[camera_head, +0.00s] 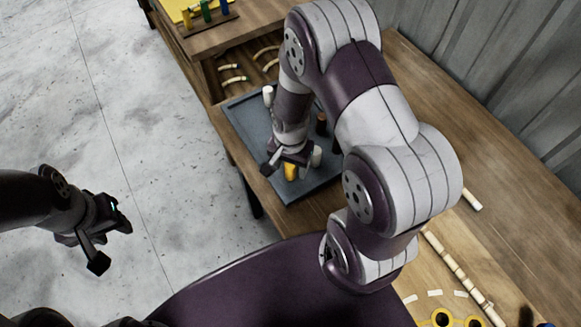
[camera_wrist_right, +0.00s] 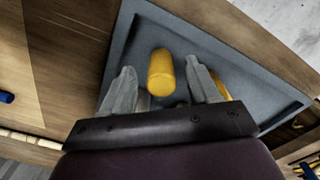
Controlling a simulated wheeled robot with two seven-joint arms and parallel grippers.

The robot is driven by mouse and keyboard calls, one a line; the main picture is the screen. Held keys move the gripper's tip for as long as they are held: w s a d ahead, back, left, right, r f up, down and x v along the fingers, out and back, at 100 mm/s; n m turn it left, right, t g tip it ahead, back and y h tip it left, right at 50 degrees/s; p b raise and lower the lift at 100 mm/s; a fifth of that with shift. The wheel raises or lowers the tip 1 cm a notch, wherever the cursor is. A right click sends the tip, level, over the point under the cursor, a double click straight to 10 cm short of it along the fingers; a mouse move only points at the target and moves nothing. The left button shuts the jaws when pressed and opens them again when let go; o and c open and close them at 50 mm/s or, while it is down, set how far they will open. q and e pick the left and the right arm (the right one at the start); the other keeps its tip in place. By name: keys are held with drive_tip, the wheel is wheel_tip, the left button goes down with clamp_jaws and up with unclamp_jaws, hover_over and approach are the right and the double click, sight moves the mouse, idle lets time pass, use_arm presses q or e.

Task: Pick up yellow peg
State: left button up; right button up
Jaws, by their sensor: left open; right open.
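A yellow peg (camera_head: 291,172) stands in the grey tray (camera_head: 247,122), by my right gripper (camera_head: 287,158). In the right wrist view the yellow peg (camera_wrist_right: 161,73) shows between the two open fingers of my right gripper (camera_wrist_right: 160,82), with a gap on each side. A second yellow piece (camera_wrist_right: 219,90) shows beyond the right finger there, partly hidden by it. My left gripper (camera_head: 112,243) is open and empty over the floor, far from the tray.
Also in the tray are a white peg (camera_head: 268,95), another pale peg (camera_head: 316,156) and a brown peg (camera_head: 321,124). My right arm covers part of the tray and table. A rattan stick (camera_head: 460,273) lies on the table (camera_head: 515,225). A shelf with curved pieces (camera_head: 233,81) is behind.

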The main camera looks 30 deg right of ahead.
drive_tip(key=shift+w+d+f, duration=0.15)
drive_tip(key=shift+w+f, duration=0.05)
drive_tip(key=shift+f, duration=0.15)
drive_tip(key=shift+r, duration=0.1)
drive_tip(key=shift+c, duration=0.3)
drive_tip(key=shift+s+a, duration=0.15)
drive_tip(key=shift+a, duration=0.15)
drive_tip(key=c, duration=1)
drive_tip(key=shift+d, duration=0.2)
drive_tip(key=shift+c, duration=0.3)
drive_tip(key=shift+r, duration=0.1)
